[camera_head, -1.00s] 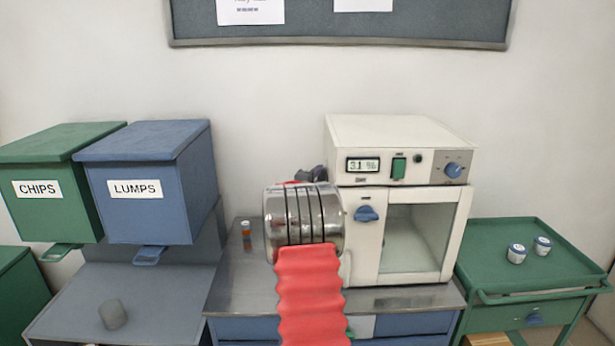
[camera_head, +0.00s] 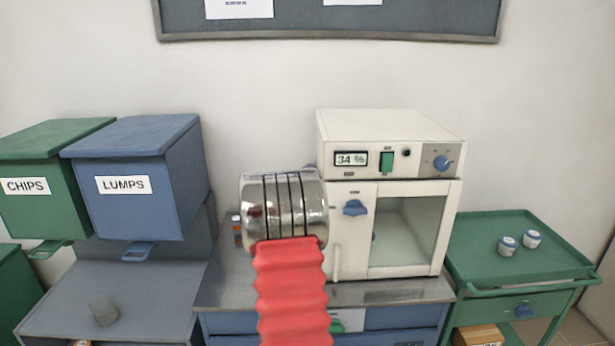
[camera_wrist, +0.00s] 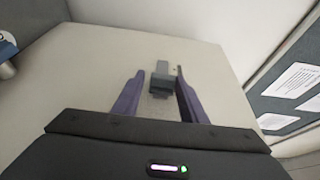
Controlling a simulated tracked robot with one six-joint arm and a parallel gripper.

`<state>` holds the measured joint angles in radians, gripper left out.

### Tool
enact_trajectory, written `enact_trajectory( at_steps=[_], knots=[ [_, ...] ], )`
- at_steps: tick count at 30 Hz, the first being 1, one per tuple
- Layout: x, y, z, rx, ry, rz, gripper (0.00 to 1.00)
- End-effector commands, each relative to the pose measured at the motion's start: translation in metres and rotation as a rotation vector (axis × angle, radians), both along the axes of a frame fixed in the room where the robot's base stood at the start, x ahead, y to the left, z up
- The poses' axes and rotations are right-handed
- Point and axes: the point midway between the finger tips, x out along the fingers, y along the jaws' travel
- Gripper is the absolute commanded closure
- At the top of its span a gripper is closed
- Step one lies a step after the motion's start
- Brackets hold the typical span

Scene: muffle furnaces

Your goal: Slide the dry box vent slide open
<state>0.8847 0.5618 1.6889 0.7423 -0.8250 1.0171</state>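The dry box (camera_head: 388,130) is a white cabinet with a display reading 34 %, a green switch and a glass-fronted chamber. In the wrist view its pale flat wall (camera_wrist: 85,85) fills much of the picture. A small grey tab (camera_wrist: 161,72), which looks like the vent slide, stands out from that wall. My gripper (camera_wrist: 160,75) has its two purple fingers apart, one on each side of the tab, with gaps showing. I cannot tell how far the slide is drawn. In the head view my arm hides the gripper and the tab.
Blue LUMPS (camera_head: 135,185) and green CHIPS (camera_head: 28,187) bins stand left. A green cart (camera_head: 520,250) with two small jars is right. A small orange-labelled vial (camera_head: 237,230) stands on the bench left of my arm. A noticeboard (camera_wrist: 290,95) is on the wall.

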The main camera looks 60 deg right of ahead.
Motion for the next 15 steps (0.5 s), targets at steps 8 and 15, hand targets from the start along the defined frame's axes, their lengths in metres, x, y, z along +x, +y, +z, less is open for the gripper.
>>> enact_trajectory(
  at_steps=[8, 15],
  knots=[
    [-0.0002, -0.0010, 0.0016, -0.003, 0.000, 0.000, 0.50],
    [-0.0002, 0.0017, 0.0030, -0.005, -0.001, 0.001, 0.50]
  ],
)
